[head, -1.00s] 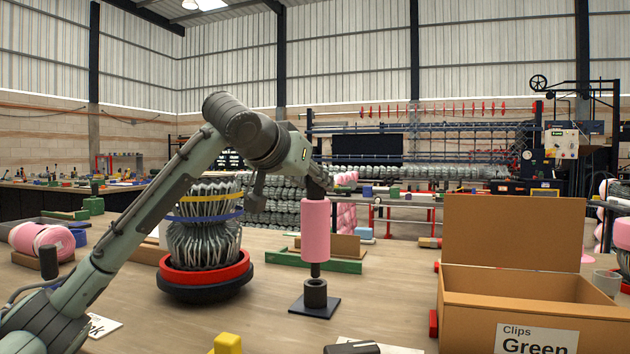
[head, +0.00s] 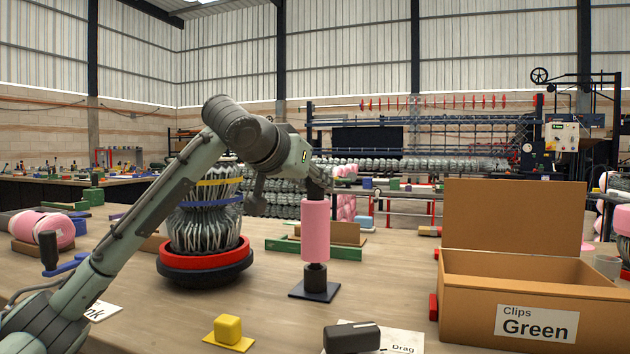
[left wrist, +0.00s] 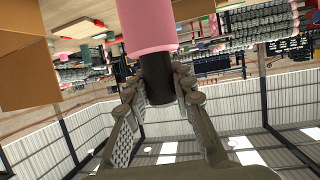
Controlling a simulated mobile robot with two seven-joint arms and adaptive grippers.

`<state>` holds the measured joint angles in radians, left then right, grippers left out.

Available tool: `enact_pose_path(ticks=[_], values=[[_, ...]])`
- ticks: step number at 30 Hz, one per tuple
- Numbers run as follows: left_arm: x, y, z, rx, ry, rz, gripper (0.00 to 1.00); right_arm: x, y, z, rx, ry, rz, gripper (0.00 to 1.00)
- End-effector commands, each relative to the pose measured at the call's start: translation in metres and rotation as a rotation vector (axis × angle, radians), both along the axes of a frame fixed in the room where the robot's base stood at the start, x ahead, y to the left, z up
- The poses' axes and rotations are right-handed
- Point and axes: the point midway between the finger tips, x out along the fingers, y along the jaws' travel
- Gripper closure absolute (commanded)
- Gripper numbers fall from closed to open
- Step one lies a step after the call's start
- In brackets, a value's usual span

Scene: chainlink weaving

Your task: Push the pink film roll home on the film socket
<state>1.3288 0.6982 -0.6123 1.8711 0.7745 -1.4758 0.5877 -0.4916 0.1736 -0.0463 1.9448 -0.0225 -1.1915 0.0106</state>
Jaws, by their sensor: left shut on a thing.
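The pink film roll (head: 315,230) stands upright over the film socket (head: 316,278), a dark cylinder on a flat dark square plate. The roll's lower end is at the socket's top, with hardly any dark core showing between them. I cannot tell whether they touch. My left gripper (head: 317,188) is above the roll, shut on the dark core end at its top. The left wrist view shows its fingers (left wrist: 158,82) on both sides of that dark core, with the pink roll (left wrist: 148,28) beyond. My right gripper is not in view.
An open cardboard box (head: 530,285) labelled Clips Green stands at the right. A wire-mesh bundle in a red ring (head: 205,262) stands left of the socket. A green and wooden rack (head: 315,250) is behind it. A yellow block (head: 228,330) and a dark device (head: 351,338) are in front.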

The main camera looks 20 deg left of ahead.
Motion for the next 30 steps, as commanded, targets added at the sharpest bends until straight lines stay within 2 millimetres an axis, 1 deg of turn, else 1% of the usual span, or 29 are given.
enact_pose_path(ticks=[16,27,28,30], values=[[0.0,0.0,-0.017,-0.001,-0.003,0.0,1.0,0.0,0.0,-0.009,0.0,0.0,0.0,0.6],[0.0,0.0,-0.019,0.0,-0.001,0.0,1.0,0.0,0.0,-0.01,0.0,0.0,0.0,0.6],[0.0,0.0,-0.019,0.0,0.0,0.0,0.72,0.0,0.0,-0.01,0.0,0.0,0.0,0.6],[0.0,0.0,-0.019,0.0,0.0,0.0,0.64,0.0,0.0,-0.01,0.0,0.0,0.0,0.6]])
